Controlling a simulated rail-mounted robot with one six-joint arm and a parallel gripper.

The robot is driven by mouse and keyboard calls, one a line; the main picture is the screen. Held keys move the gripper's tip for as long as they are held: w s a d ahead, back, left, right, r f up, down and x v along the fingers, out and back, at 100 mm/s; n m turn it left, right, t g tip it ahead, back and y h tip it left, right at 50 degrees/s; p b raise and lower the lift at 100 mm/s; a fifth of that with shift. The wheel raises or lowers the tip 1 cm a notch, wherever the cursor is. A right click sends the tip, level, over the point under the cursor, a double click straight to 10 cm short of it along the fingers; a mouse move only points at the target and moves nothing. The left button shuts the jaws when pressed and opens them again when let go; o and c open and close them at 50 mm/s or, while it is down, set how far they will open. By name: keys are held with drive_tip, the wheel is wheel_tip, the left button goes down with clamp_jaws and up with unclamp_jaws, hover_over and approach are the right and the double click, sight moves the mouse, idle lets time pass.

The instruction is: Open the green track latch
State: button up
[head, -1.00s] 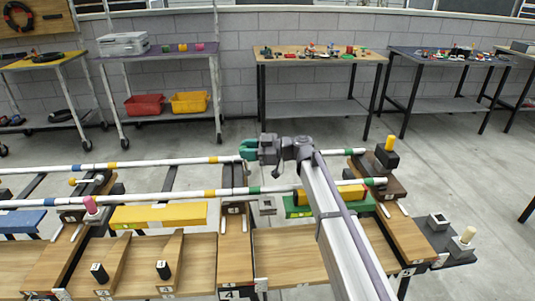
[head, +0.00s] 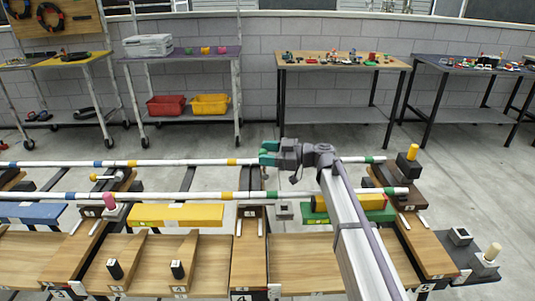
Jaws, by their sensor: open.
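My gripper (head: 268,153), with teal fingers, is above the far white rail (head: 130,163), its fingers pointing left. It looks empty, though the gap between its fingers is small in view. A green block (head: 375,214) lies under the near rail (head: 170,197) at right, partly hidden by my arm, with a yellow piece on it. Green bands mark both rails, one at the near rail (head: 272,195). I cannot tell for sure which part is the green track latch.
A yellow block (head: 175,215) and a blue block (head: 30,213) lie left of the green block. A pink knob (head: 110,201), a yellow-topped post (head: 413,152) and black pegs (head: 115,269) stand up nearby.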

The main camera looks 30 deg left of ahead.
drive_tip(key=v, duration=1.1)
drive_tip(key=shift+a, duration=0.1)
